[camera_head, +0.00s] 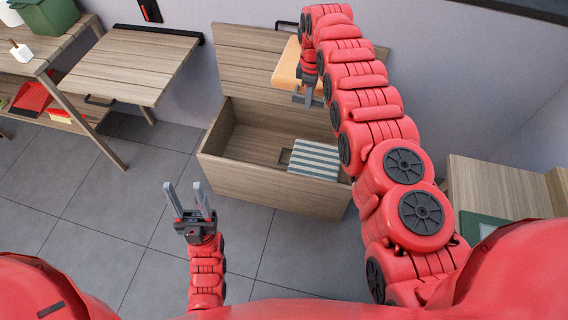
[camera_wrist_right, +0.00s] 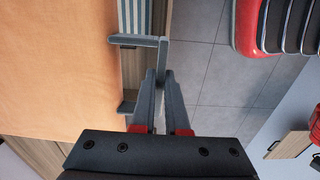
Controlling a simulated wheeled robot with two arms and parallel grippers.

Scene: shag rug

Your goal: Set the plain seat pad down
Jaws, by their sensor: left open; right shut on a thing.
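The plain orange seat pad (camera_head: 287,66) is in front of the raised lid of a wooden chest. It fills the left of the right wrist view (camera_wrist_right: 55,70). My right gripper (camera_head: 307,97) is shut on a grey handle (camera_wrist_right: 140,41) at the pad's edge. My arm hides the pad's right part in the head view, and I cannot tell whether the pad touches the lid. My left gripper (camera_head: 187,194) is open and empty, in front of the chest and above the floor.
The open chest (camera_head: 260,187) holds a blue-and-white striped pad (camera_head: 315,158) at its right; its left part is bare. The lid (camera_head: 245,50) stands behind. A small wooden table (camera_head: 133,65) and a shelf unit with a green bin (camera_head: 48,14) are left. A wooden cabinet (camera_head: 495,185) is right.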

